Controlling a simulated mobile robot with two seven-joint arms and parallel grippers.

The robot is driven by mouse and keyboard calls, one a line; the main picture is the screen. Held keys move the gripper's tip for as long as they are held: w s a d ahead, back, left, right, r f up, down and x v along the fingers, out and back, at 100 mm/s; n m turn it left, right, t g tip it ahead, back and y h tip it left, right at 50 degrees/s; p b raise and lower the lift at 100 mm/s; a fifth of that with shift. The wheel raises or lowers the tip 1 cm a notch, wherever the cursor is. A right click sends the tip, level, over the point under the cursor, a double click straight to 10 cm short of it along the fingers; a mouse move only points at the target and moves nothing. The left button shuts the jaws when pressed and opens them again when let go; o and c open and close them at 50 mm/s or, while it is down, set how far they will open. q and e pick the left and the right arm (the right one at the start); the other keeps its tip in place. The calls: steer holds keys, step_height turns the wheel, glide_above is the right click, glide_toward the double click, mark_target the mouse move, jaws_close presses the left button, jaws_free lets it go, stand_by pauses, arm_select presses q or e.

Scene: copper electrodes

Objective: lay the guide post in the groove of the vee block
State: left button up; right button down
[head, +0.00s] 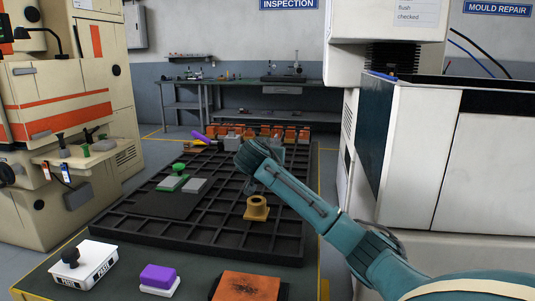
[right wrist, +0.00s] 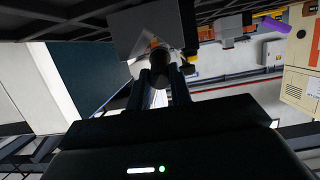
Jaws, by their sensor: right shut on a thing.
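In the right wrist view, which is upside down, my right gripper (right wrist: 163,88) is shut on a dark round post, the guide post (right wrist: 160,62), seen nearly end-on. A large grey block (right wrist: 128,30), which looks like the vee block, is just beyond the post. A notch shows near the post's end; I cannot tell whether post and block touch. In the head view my right forearm and wrist reach over the dark grid table, and the wrist hides the fingers and the post. A grey block (head: 232,143) shows just left of the wrist. My left gripper is not in view.
The grid table (head: 150,228) carries a yellow flanged bush (head: 257,208), green and grey pieces (head: 173,183), a purple rod (head: 201,138) and a row of orange blocks (head: 277,131). A white-and-purple block (head: 158,278) and a copper plate (head: 248,287) stand in front. Machines flank both sides.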

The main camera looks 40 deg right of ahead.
steer(key=shift+f+b, duration=0.35)
steer(key=shift+f, duration=0.15)
steer(key=c, duration=1.1)
jaws_free()
steer(key=shift+a+f, duration=0.1)
steer(key=shift+c, duration=0.2)
steer(key=o, duration=0.5)
steer(key=shift+o, duration=0.2)
steer(key=shift+f, duration=0.1)
step_height(320, 180, up, 7)
steer(key=p, duration=0.6)
steer(key=shift+r, duration=0.2)
